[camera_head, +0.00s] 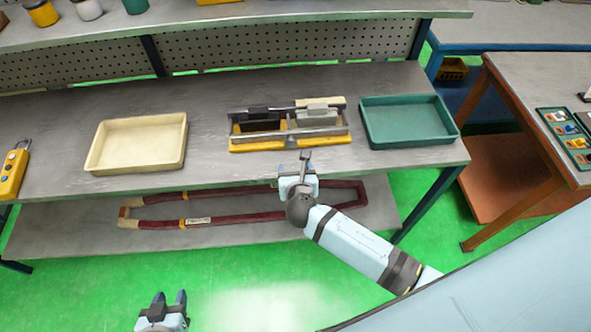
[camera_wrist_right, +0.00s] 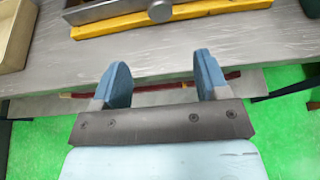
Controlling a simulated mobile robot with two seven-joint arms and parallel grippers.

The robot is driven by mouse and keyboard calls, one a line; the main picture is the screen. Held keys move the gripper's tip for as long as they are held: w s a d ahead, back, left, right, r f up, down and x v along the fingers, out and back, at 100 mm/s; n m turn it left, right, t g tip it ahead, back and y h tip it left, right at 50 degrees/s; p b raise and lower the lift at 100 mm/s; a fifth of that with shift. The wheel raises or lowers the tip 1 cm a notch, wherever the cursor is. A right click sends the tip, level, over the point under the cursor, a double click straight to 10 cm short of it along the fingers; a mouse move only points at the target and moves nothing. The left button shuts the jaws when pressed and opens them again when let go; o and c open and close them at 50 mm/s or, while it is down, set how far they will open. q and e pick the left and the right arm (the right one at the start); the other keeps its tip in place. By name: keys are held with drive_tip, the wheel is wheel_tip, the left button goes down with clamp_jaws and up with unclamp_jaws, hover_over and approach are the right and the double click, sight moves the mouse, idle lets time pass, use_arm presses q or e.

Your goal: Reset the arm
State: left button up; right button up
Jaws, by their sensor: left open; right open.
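My right gripper (camera_head: 305,165) is at the front edge of the workbench in the head view, just in front of the yellow-based fixture (camera_head: 290,143). In the right wrist view its two blue fingers (camera_wrist_right: 164,78) are spread apart with nothing between them, and the fixture's yellow edge (camera_wrist_right: 160,22) lies beyond them. My left gripper (camera_head: 163,300) is low at the bottom left of the head view, over the green floor and apart from the bench. Its two fingertips are apart and hold nothing. The fixture holds a black block and a grey block behind a metal bar.
A cream tray (camera_head: 137,168) lies left of the fixture and a green tray (camera_head: 372,142) right of it. A dark red loop (camera_head: 235,219) lies on the lower shelf. The floor in front is clear.

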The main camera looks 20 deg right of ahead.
drive_tip(key=s+d+f+m+g+y, duration=0.1)
drive_tip(key=s+m+y, duration=0.2)
drive_tip(key=s+m, duration=0.7)
drive_tip(key=s+d+f+m+g+y, duration=0.1)
drive_tip(key=s+m, duration=0.9)
drive_tip(key=m, duration=1)
drive_tip(key=shift+s+f+y, duration=0.2)
drive_tip(key=shift+f+y, duration=0.5)
drive_tip(key=shift+y, duration=0.5)
